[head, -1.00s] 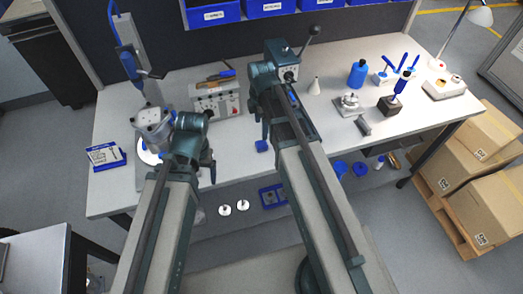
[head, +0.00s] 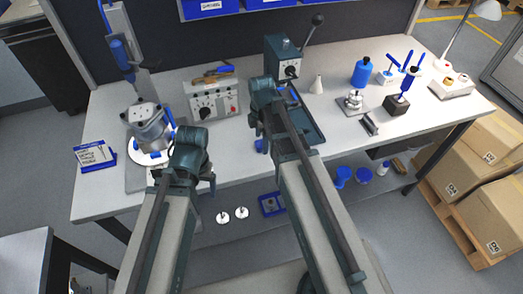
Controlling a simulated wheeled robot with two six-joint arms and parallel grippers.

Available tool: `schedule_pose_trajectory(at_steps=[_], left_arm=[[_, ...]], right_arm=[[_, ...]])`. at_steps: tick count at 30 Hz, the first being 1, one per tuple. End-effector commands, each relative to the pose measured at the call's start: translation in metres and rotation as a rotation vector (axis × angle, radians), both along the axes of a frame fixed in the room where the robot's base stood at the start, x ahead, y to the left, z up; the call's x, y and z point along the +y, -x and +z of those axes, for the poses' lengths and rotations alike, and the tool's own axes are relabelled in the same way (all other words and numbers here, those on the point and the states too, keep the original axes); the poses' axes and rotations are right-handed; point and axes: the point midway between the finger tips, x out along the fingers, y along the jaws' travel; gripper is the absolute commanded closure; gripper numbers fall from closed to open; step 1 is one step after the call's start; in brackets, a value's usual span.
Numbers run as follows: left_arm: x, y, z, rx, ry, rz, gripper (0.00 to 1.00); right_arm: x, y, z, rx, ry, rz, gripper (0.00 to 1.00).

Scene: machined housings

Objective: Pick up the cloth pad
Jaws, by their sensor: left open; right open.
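A small blue patch (head: 261,146), which looks like the cloth pad, shows near the front of the bench, just left of my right wrist. Most of it is hidden behind my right gripper (head: 278,140), and I cannot tell whether they touch. The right gripper is open, its fingers largely covered by my own arm. My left gripper (head: 184,178) is open and empty at the bench's front edge, below the round metal housing.
The metal housing (head: 148,127) stands on a fixture at left, beside a blue-framed card (head: 95,155). Free bench top lies at right front.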

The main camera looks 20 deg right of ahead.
Motion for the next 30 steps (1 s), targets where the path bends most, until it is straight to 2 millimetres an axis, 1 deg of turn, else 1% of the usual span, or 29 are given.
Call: schedule_pose_trajectory(at_steps=[1,2,10,14,15,17,18,20,21,23,24,25,30], left_arm=[[0.0,0.0,-0.0097,0.0,0.0,0.0,0.19],[0.0,0.0,-0.0109,0.0,0.0,0.0,0.19],[0.0,0.0,-0.0094,0.0,0.0,0.0,0.19],[0.0,0.0,-0.0094,0.0,0.0,0.0,0.19],[0.0,0.0,-0.0094,0.0,0.0,0.0,0.19],[0.0,0.0,-0.0094,0.0,0.0,0.0,0.19],[0.0,0.0,-0.0094,0.0,0.0,0.0,0.19],[0.0,0.0,-0.0094,0.0,0.0,0.0,0.19],[0.0,0.0,-0.0094,0.0,0.0,0.0,0.19],[0.0,0.0,-0.0094,0.0,0.0,0.0,0.19],[0.0,0.0,-0.0094,0.0,0.0,0.0,0.19],[0.0,0.0,-0.0094,0.0,0.0,0.0,0.19],[0.0,0.0,-0.0094,0.0,0.0,0.0,0.19]], right_arm=[[0.0,-0.0001,-0.0097,0.0,0.0,0.0,0.12],[0.0,-0.0001,-0.0108,0.0,0.0,0.0,0.12],[0.0,-0.0001,-0.0094,0.0,0.0,0.0,0.12],[0.0,-0.0001,-0.0093,0.0,0.0,0.0,0.36],[0.0001,-0.0001,-0.0093,0.0,0.0,0.0,0.43],[0.0001,-0.0001,-0.0094,0.0,0.0,0.0,0.54],[0.0001,-0.0001,-0.0094,0.0,0.0,0.0,0.61],[0.0,-0.0001,-0.0094,0.0,0.0,0.0,0.72],[0.0,-0.0002,-0.0094,0.0,0.0,0.0,0.79],[0.0,-0.0002,-0.0094,0.0,0.0,0.0,0.9],[0.0001,-0.0002,-0.0094,0.0,0.0,0.0,0.97],[0.0001,-0.0002,-0.0094,0.0,0.0,0.0,1.0],[0.0001,-0.0001,-0.0094,0.0,0.0,0.0,1.0]])
